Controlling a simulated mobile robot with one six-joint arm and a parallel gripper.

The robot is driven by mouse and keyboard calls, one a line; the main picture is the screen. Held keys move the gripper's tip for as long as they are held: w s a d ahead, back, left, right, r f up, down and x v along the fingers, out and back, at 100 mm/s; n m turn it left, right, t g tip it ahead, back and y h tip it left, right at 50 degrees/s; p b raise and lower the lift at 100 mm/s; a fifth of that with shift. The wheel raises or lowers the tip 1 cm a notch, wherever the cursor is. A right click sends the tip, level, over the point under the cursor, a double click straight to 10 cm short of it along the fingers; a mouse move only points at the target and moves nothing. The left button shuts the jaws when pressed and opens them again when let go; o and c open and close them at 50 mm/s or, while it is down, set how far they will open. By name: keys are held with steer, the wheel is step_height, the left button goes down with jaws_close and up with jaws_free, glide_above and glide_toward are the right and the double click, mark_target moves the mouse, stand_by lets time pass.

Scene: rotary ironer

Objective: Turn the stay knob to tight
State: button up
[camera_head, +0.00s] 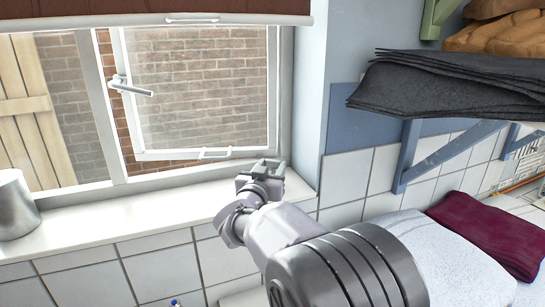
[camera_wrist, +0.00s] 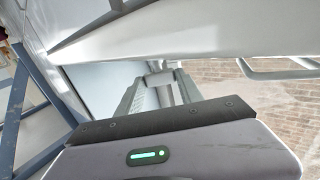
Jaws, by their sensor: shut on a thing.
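The white-framed window sash (camera_head: 200,155) stands ajar in its frame. My gripper (camera_head: 270,166) is at the sash's lower right corner, just above the sill. In the wrist view my gripper (camera_wrist: 162,90) is shut on a small pale grey piece, the stay knob (camera_wrist: 158,78), which sits between the two fingers under the sash edge. The knob is hidden by my gripper in the head view. Its turn position cannot be read, as most of it is covered.
A metal pot (camera_head: 15,205) stands on the sill (camera_head: 120,217) at left. Right of the window, dark folded cloth (camera_head: 450,85) lies on a bracketed shelf.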

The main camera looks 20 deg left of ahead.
steer(key=shift+r+m+h+p, duration=0.15)
steer(key=shift+m+h+p, duration=0.15)
steer(key=shift+h, duration=0.2)
steer(key=o, duration=1.4)
steer(key=shift+s, duration=0.1)
steer(key=s, duration=0.5)
steer(key=s+p, duration=0.1)
steer(key=s, duration=1.1)
steer(key=shift+s+a, duration=0.1)
steer(key=shift+a, duration=0.25)
